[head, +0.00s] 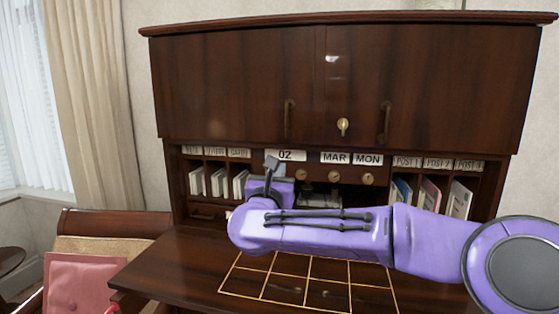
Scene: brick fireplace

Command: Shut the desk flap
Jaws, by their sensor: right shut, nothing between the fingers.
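The dark wooden desk has a flat writing surface (185,265) with a gold grid, lying level in front of the pigeonholes. Above the pigeonholes is an upright dark panel front (230,85) with two brass handles (288,118) and a brass key (343,126). I cannot tell for certain which of these is the flap. My right gripper (271,165) is shut and empty, in front of the pigeonholes and below the left handle, apart from the writing surface. My purple right arm crosses above the writing surface and hides part of it. My left gripper is not in view.
Books stand in the pigeonholes at left (222,183) and right (430,195). Date cards (335,158) sit above small knobs. A chair with a pink cushion (85,280) stands at lower left, close to the desk. A beige curtain (90,90) hangs behind.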

